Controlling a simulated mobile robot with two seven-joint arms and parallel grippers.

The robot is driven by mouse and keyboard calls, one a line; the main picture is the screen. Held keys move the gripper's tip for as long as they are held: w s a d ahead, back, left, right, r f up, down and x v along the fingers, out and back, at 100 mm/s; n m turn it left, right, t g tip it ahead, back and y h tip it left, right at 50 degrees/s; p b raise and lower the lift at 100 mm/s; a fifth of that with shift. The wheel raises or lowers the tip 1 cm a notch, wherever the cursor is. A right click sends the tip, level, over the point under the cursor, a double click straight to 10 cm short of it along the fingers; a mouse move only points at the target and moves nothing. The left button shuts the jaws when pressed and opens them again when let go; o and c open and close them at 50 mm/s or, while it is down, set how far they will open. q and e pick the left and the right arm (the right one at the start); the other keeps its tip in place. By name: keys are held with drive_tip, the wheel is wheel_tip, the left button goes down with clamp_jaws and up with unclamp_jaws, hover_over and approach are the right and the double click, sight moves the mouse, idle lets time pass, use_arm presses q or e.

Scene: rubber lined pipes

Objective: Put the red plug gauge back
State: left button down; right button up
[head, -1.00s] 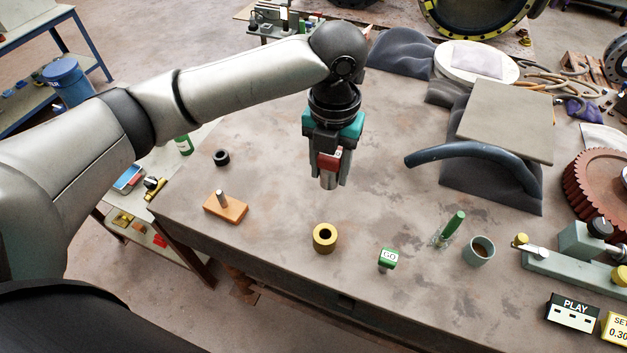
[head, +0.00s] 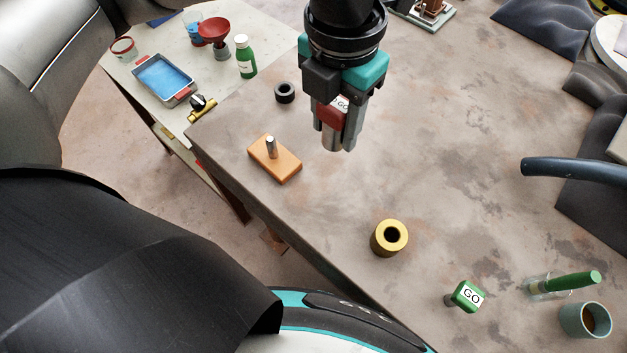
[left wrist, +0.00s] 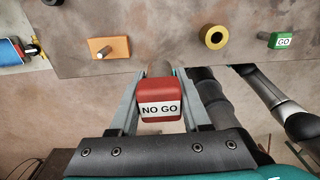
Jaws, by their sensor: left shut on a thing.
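The red plug gauge (head: 331,117) has a red block handle and a metal plug pointing down. Its label reads "NO GO" in the left wrist view (left wrist: 160,98). My left gripper (head: 338,128) is shut on the red handle and holds it above the table. An orange block with an upright metal pin (head: 274,159) lies on the table, left of and below the held gauge in the head view. A yellow ring with a dark bore (head: 389,238) stands on the table. A green "GO" gauge (head: 467,296) lies near the front edge. My right gripper is not in view.
A small dark ring (head: 285,92) sits behind the orange block. A blue-grey hose (head: 575,168) juts in. A side table (head: 130,75) holds a tray and green bottle. The table's middle is clear.

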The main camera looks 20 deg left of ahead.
use_arm(q)
drive_tip(key=shift+a+f, duration=0.15)
drive_tip(key=shift+f, duration=0.15)
wheel_tip(320, 180, down, 15)
drive_tip(key=b, duration=0.4)
drive_tip(key=shift+s+r, duration=0.1)
drive_tip(key=shift+s, duration=0.05)
drive_tip(key=shift+f+b, duration=0.6)
drive_tip(key=shift+f, duration=1.8)
drive_tip(key=shift+f, duration=0.15)
drive_tip(key=shift+c, duration=1.8)
unclamp_jaws()
wheel_tip(320, 180, up, 12)
drive_tip(key=p, duration=0.3)
drive_tip(key=shift+r, duration=0.2)
